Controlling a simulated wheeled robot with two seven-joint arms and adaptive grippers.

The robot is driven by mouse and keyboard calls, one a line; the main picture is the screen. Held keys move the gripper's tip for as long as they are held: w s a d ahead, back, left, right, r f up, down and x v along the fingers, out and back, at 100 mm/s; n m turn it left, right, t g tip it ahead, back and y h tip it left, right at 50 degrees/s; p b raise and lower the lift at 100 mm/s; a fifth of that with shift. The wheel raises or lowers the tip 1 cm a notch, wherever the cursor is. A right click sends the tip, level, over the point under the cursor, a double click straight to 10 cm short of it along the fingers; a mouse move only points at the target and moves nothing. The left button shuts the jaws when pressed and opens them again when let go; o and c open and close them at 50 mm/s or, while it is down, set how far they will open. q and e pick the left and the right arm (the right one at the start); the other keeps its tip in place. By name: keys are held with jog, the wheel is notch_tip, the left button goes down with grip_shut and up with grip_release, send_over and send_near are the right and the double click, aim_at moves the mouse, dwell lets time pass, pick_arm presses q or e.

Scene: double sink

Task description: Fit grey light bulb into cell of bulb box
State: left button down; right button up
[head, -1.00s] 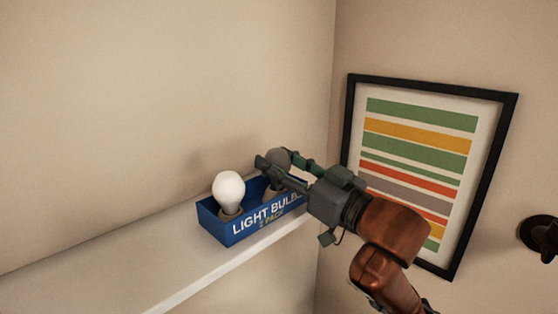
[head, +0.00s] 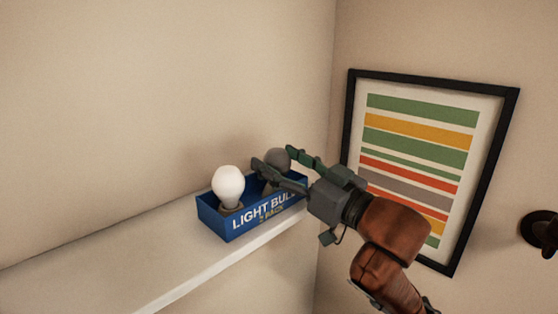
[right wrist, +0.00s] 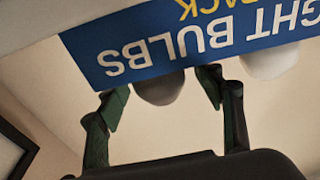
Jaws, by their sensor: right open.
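The blue bulb box (head: 233,224) stands on the shelf, its "LIGHT BULBS" front facing out. A white bulb (head: 228,186) sits upright in its left cell. The grey light bulb (head: 277,160) is upright at the right cell, its lower part hidden by the box and my gripper. My right gripper (head: 273,160) is open, its fingers on either side of the grey bulb with a gap. In the right wrist view the box front (right wrist: 150,45) appears upside down, with the grey bulb (right wrist: 158,90) between the spread fingers (right wrist: 163,92). My left gripper is not in view.
The white shelf (head: 110,272) runs along the wall and is clear left of the box. A black-framed striped picture (head: 420,150) hangs on the right wall, behind my right arm. A dark wall fixture (head: 540,236) is at the far right.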

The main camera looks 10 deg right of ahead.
aim_at(288, 166)
jog(key=v, duration=0.7)
jog(key=shift+s, duration=0.2)
jog(key=shift+d, duration=0.15)
dwell(0.5)
